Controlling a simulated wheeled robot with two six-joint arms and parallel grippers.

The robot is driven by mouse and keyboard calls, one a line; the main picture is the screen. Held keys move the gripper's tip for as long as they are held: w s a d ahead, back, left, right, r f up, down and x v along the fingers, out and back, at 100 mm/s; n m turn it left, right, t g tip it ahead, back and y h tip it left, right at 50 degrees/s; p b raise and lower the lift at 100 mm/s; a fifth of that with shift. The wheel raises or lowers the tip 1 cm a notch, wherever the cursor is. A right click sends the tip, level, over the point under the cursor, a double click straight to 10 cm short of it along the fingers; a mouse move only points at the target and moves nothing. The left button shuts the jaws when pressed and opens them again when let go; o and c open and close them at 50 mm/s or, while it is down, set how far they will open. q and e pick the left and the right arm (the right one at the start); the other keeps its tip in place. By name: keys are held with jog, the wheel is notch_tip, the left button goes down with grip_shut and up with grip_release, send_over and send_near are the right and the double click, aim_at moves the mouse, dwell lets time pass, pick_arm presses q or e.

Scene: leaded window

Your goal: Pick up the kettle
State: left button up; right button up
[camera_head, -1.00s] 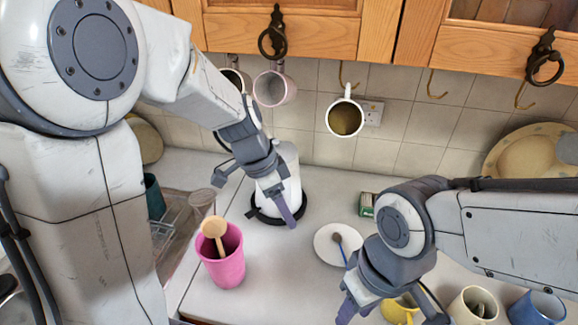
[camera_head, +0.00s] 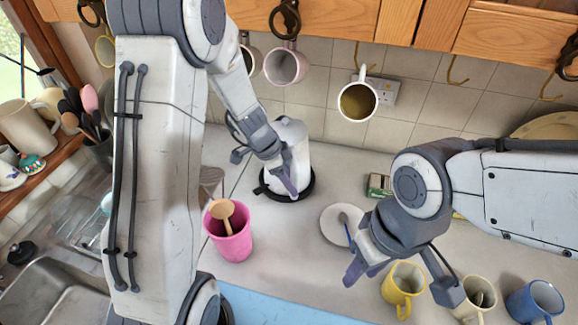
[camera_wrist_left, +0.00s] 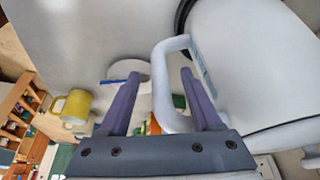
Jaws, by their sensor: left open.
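The white kettle (camera_head: 295,137) stands upright on its black round base (camera_head: 302,191) on the counter near the tiled wall. My left gripper (camera_head: 281,178) is open in front of it, hiding part of its body. In the left wrist view, the white kettle body (camera_wrist_left: 257,65) fills the right side. Its loop handle (camera_wrist_left: 163,85) shows between the two spread purple fingers (camera_wrist_left: 158,98). I cannot tell whether a finger touches it. My right gripper (camera_head: 362,268) hangs over the counter, right of the kettle and apart from it; its jaw opening is unclear.
A pink cup (camera_head: 232,243) with a wooden spoon stands left of the kettle. A white plate (camera_head: 333,226) and a small green box (camera_head: 378,185) lie to its right. Several mugs, including a yellow mug (camera_head: 404,284), line the front right. A mug (camera_head: 358,101) hangs above.

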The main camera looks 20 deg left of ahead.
pick_arm(q)
jog(key=shift+x, duration=1.05)
grip_shut()
jog(key=shift+w+r, duration=0.1)
jog(key=shift+w, duration=0.05)
dwell(0.4)
jog(key=shift+w+r, duration=0.1)
